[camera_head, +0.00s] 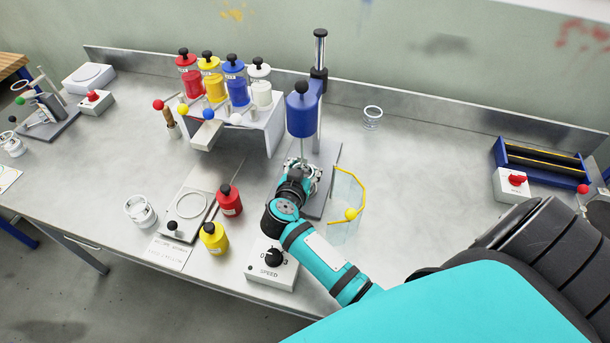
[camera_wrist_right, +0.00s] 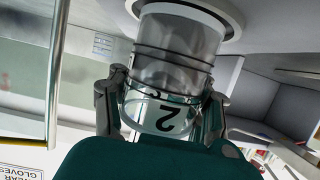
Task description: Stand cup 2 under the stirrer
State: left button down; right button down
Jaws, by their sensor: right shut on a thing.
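Cup 2 (camera_wrist_right: 166,112) is a clear glass cup with a black "2" on a white label. It shows in the right wrist view between the two fingers of my right gripper (camera_wrist_right: 160,98), which is shut on it. A round white ring or disc (camera_wrist_right: 235,18) is at the cup's far end; I cannot tell whether they touch. In the head view my right gripper (camera_head: 303,178) is at the stirrer, below its blue motor (camera_head: 300,116) and thin shaft, over the grey base (camera_head: 324,198). It mostly hides the cup there. My left gripper is not in view.
A clear guard with a yellow frame (camera_head: 362,190) stands right of the stirrer. The speed box (camera_head: 271,266) is in front. A red bottle (camera_head: 229,201) and yellow bottle (camera_head: 213,237) stand left. Glasses stand behind right (camera_head: 372,117) and left (camera_head: 140,211). The bench's right middle is clear.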

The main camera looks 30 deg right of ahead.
jog(key=shift+w+d+f, duration=0.15)
jog(key=shift+f, duration=0.05)
jog(key=shift+r, duration=0.2)
jog(key=c, duration=0.6)
grip_release()
jog(key=shift+f, duration=0.2)
jog(key=v, duration=1.2)
jog(key=shift+r+b, duration=0.15)
jog(key=shift+b, duration=0.2)
